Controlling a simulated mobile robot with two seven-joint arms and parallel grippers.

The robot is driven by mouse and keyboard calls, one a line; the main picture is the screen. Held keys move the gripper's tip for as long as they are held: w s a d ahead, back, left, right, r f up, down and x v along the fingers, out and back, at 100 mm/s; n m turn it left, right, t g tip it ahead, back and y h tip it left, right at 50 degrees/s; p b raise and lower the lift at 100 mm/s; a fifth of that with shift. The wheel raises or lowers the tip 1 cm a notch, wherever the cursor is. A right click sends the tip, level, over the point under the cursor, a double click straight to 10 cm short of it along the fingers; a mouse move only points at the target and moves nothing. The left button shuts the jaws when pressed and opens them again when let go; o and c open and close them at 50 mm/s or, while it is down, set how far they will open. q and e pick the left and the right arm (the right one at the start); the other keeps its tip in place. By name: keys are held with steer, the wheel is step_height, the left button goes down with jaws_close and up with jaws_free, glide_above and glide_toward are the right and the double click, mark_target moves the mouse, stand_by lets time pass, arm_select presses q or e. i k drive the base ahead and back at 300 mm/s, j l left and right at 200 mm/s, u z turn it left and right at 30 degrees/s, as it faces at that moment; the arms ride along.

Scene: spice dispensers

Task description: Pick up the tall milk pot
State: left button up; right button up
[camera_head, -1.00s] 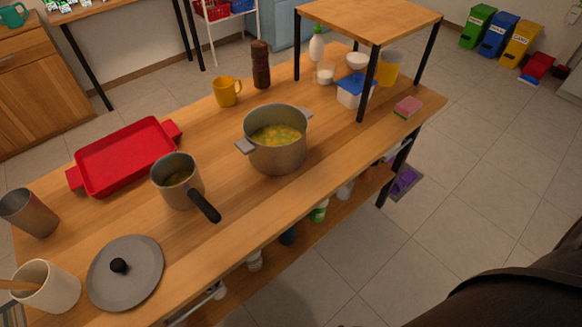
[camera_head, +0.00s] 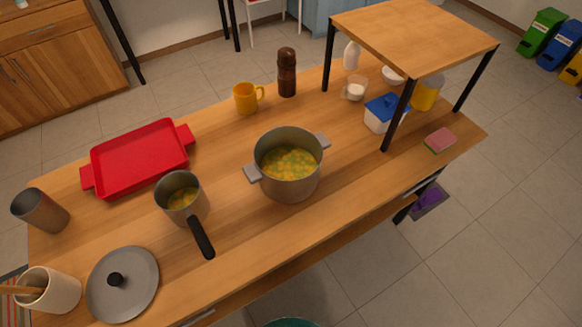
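A tall grey pot with one long black handle (camera_head: 195,210) stands upright on the wooden table, left of centre; it fits the milk pot best. Its handle points toward the near table edge. Some yellow-green food shows inside it. A wider grey two-handled pot (camera_head: 291,185) with yellow-green food stands to its right, apart from it. Neither of my grippers is in view, and nothing touches the milk pot from above.
A red baking tray (camera_head: 140,160) lies behind the milk pot. A grey lid (camera_head: 123,288), a grey cup (camera_head: 42,211) and a white utensil crock (camera_head: 60,292) are to its left. A yellow mug (camera_head: 246,98) and pepper mill (camera_head: 287,72) stand behind.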

mark_target(179, 194)
steer(key=k+u, duration=0.1)
steer(key=u, duration=0.9)
